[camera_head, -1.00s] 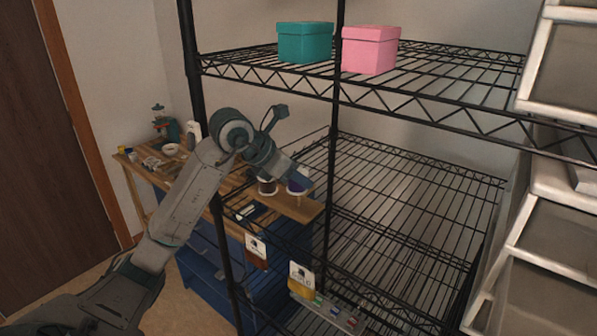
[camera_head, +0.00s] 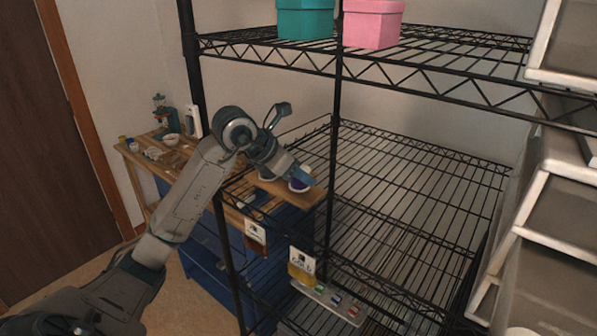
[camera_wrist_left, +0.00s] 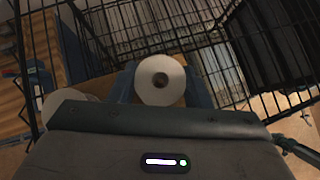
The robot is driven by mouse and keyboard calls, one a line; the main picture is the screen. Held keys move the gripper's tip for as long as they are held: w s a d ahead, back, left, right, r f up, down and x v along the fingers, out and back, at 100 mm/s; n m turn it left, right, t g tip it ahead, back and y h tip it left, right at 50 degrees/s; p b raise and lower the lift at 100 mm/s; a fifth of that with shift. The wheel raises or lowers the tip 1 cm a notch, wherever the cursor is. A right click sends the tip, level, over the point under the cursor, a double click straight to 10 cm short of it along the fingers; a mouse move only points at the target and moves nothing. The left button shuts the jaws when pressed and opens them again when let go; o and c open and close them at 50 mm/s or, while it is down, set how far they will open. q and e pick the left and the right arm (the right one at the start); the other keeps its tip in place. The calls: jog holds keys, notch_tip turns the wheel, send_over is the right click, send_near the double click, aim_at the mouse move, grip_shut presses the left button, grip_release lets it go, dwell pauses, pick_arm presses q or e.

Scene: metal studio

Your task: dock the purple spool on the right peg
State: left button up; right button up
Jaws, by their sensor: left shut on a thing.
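The purple spool (camera_head: 299,186) has pale flanges and is held in my left gripper (camera_head: 302,177), low over the right end of a wooden board. In the left wrist view its white round flange (camera_wrist_left: 147,80) with a dark central hole lies between the two blue fingers (camera_wrist_left: 160,85). The right peg is hidden under the spool, so I cannot tell how far the spool is over it. A second spool (camera_head: 266,174) stands to the left on the board, partly behind the gripper; its pale flange (camera_wrist_left: 62,103) shows in the left wrist view. My right gripper is out of view.
A black wire rack (camera_head: 338,110) stands in front, its posts and shelves close to my left arm. Teal (camera_head: 305,22) and pink (camera_head: 372,25) boxes sit on its upper shelf. The wooden bench (camera_head: 150,160) holds small items. The middle shelf (camera_head: 410,180) is empty.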

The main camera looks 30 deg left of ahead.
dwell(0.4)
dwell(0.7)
pick_arm(q)
jog(key=shift+f+b, duration=0.6)
jog(key=shift+b, duration=0.1)
jog(key=o, duration=0.7)
